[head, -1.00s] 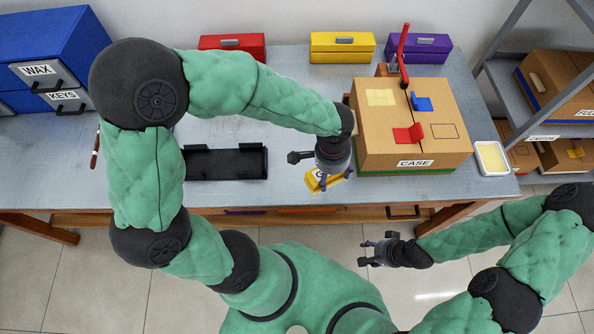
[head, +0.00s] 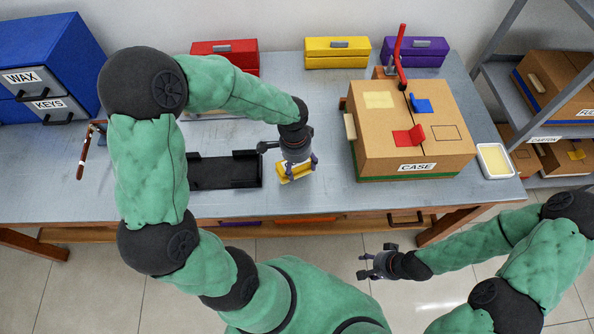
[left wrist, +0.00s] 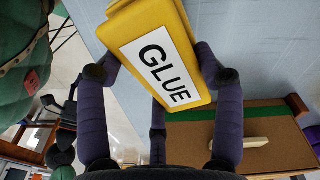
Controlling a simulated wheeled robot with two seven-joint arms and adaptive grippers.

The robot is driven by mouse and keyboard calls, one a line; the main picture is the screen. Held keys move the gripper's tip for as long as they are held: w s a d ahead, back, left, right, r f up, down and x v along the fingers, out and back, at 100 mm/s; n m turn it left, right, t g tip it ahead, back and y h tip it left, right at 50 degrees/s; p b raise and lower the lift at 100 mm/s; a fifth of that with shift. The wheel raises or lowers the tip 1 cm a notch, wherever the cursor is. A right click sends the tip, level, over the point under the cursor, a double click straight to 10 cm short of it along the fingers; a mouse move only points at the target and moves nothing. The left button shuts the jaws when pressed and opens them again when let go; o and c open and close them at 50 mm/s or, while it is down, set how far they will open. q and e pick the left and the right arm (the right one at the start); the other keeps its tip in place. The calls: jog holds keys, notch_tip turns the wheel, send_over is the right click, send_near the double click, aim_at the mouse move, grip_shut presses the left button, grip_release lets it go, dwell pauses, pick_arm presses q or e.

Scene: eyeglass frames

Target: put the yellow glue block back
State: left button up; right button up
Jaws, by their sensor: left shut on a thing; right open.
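The yellow glue block (head: 291,178) is in my left gripper (head: 297,168), just right of a black tray (head: 226,170) near the front of the workbench. In the left wrist view the block (left wrist: 190,45), with a white GLUE label, sits between the fingers of my left gripper (left wrist: 160,75). The head view does not clearly show whether it touches the bench top. My right gripper (head: 372,264) is open and empty, low in front of the bench edge.
A cardboard CASE box (head: 440,150) stands to the right, with a small yellow-filled dish (head: 494,160) beside it. Red (head: 225,52), yellow (head: 337,52) and purple (head: 416,52) boxes line the back. Blue drawers (head: 45,60) stand at the left.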

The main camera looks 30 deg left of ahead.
aim_at(297, 170)
pick_arm(q)
jog(key=shift+w+a+f, duration=0.15)
jog(key=shift+a+f, duration=0.15)
jog(key=shift+f, duration=0.1)
jog(key=shift+w+a+f+b, duration=0.15)
jog(key=shift+f+b, duration=0.9)
jog(key=shift+f, duration=0.65)
jog(key=shift+f, duration=0.2)
jog(key=o, duration=1.5)
jog(key=shift+c, duration=0.2)
jog(key=shift+r, duration=0.1)
jog(key=r+p, duration=0.1)
jog(key=r, duration=0.2)
jog(key=r+p, duration=0.2)
jog(key=r, duration=0.2)
jog(key=r+p, duration=0.1)
jog(key=r, duration=0.2)
jog(key=shift+s+a+r, duration=0.25)
jog(key=shift+a+r, duration=0.1)
jog(key=shift+a, duration=0.05)
jog(key=shift+r+p, duration=0.45)
jog(key=shift+r, duration=0.3)
